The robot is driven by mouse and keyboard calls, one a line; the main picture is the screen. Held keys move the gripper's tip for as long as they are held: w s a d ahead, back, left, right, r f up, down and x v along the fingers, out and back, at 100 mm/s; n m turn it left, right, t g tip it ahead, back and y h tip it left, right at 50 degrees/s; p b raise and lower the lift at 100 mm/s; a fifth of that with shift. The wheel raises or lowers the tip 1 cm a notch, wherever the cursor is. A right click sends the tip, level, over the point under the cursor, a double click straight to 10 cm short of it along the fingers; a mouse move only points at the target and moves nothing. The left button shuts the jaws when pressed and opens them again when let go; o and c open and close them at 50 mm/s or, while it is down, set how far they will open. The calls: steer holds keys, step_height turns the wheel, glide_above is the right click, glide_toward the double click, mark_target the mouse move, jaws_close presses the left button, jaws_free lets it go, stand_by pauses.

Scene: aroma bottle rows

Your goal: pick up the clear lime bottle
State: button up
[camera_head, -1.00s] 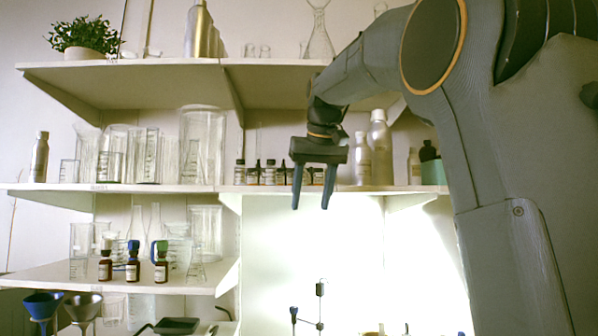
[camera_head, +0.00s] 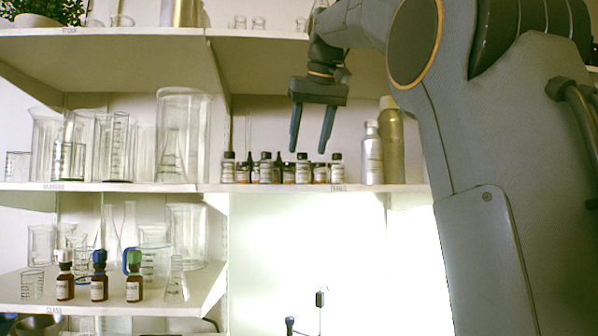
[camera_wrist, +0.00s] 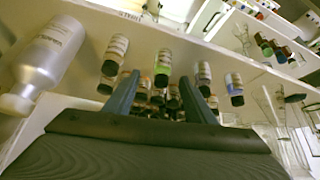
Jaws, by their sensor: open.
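Several small bottles with dark caps and white labels stand in rows on the middle shelf. In the wrist view one front bottle with a green band (camera_wrist: 162,66) looks like the lime one; its label is not readable. It seems to match the front bottle second from the right (camera_head: 302,168) in the head view, but I cannot be sure. My gripper (camera_head: 308,150) is open and empty, with its fingers pointing down in front of the row. In the wrist view the fingers (camera_wrist: 158,80) reach toward the bottles, and some back bottles are partly hidden.
A silver bottle (camera_head: 372,155) and an olive metal bottle (camera_head: 391,145) stand right of the row. Glass beakers (camera_head: 184,140) stand to the left. An upper shelf (camera_head: 270,36) is overhead. Brown bottles with coloured caps (camera_head: 99,278) stand on the lower left shelf.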

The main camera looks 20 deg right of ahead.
mark_target(304, 156)
steer(key=shift+a+p+x, duration=0.2)
steer(key=shift+p+x, duration=1.1)
steer(key=shift+x, duration=2.2)
steer(key=c, duration=1.2)
steer(key=shift+o, duration=0.2)
step_height(304, 156, up, 9)
steer(key=shift+r, duration=0.2)
steer(key=shift+a+r, duration=0.1)
steer(key=shift+r, duration=0.2)
